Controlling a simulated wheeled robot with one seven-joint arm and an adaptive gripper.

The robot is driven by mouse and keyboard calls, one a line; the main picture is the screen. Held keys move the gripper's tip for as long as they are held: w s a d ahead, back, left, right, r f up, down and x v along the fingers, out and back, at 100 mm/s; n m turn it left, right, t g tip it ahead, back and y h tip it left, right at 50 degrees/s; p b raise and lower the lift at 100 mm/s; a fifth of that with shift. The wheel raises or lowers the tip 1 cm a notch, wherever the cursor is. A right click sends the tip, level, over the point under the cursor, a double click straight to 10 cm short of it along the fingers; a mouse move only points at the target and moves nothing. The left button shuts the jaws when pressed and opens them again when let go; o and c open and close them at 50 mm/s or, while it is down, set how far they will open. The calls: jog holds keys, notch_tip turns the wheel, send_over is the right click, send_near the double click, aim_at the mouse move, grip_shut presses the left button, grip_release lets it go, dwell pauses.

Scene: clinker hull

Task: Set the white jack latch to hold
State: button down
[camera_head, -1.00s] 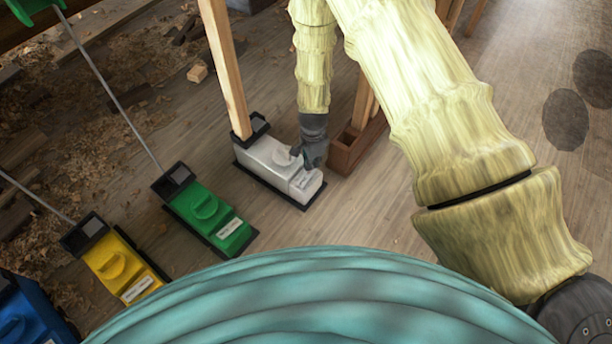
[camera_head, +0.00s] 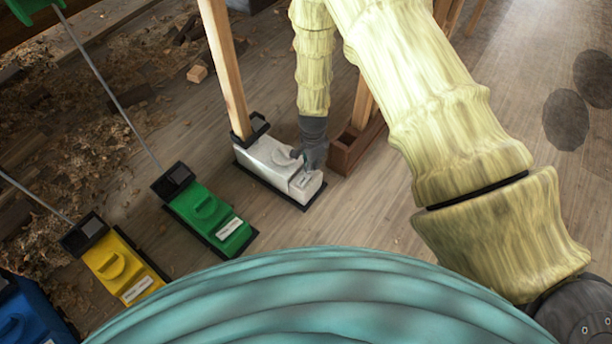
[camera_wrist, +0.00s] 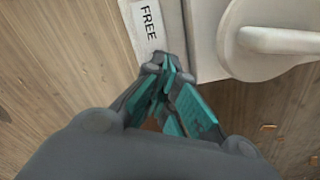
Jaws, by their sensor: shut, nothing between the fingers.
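The white jack (camera_head: 268,160) stands on the wooden floor with a wooden post rising from its far end. Its latch (camera_head: 286,156), a round raised piece with a bar, is on its top. The latch (camera_wrist: 275,40) also shows at the upper right in the wrist view, with its bar pointing right. A label reading "FREE" (camera_wrist: 149,20) is on the jack's near end. My gripper (camera_head: 306,168) is at the right side of the jack, beside the latch. In the wrist view my gripper (camera_wrist: 165,68) is shut and empty, its tips close to the label and the white body. Whether they touch is unclear.
A green jack (camera_head: 208,215), a yellow jack (camera_head: 120,262) and a blue jack (camera_head: 25,315) stand in a row to the left. A brown wooden box (camera_head: 352,146) is close to the right of my gripper. Wood chips litter the floor at the left.

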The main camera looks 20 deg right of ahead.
jog(key=shift+f, duration=0.45)
dwell(0.4)
jog(key=shift+r, duration=0.1)
jog(key=shift+r+p, duration=3.35)
jog(key=shift+r, duration=0.1)
jog(key=shift+s+f, duration=0.1)
